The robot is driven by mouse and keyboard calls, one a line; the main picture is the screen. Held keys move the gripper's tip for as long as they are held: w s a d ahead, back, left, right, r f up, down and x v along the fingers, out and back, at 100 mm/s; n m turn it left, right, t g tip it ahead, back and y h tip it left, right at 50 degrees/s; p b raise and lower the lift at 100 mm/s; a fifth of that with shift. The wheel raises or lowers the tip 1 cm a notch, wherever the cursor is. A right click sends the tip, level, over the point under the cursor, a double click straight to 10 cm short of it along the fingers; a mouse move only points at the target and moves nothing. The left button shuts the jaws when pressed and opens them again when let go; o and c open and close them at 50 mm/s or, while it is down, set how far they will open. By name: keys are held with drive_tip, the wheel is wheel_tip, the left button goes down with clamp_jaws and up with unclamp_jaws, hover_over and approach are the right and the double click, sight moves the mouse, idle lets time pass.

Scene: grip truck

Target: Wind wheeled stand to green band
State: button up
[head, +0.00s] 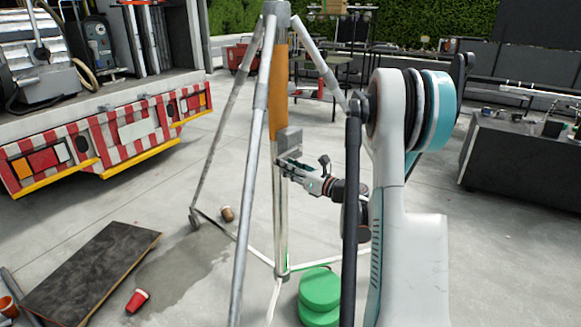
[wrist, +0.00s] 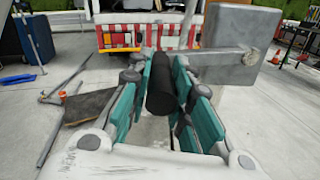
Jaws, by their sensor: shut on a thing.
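The wheeled stand (head: 279,200) is a tall grey tripod with a central post. An orange section (head: 278,90) shows on its upper post. A grey winch box (head: 288,139) is fixed to the post; it also shows in the wrist view (wrist: 241,38). A grey crank arm (wrist: 210,57) runs from the box to a black handle (wrist: 161,88). My gripper (head: 296,168) is at the box, its teal pads shut on the black handle. A little green shows low on the post (head: 286,262); whether this is the green band I cannot tell.
Green round discs (head: 320,288) lie by the stand's foot. A dark board (head: 92,272) and red cups (head: 137,300) lie on the floor at left. A red-and-white striped truck (head: 110,135) stands behind left, a dark bench (head: 520,160) at right.

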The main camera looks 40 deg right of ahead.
drive_tip(key=shift+o, duration=0.2)
wheel_tip(320, 180, down, 3)
drive_tip(key=shift+r, duration=0.1)
drive_tip(key=w+d+f, duration=0.1)
drive_tip(key=d+f, duration=0.7)
drive_tip(key=d, duration=0.2)
drive_tip(key=shift+w+f, duration=0.25)
drive_tip(key=o, duration=1.1)
drive_tip(key=shift+w+r, duration=0.1)
drive_tip(key=shift+s+d, duration=0.25)
drive_tip(key=shift+s, duration=1.4)
drive_tip(key=shift+s+d, duration=0.25)
drive_tip(key=shift+s, duration=1.4)
drive_tip(key=shift+s+d, duration=0.25)
drive_tip(key=shift+s, duration=1.4)
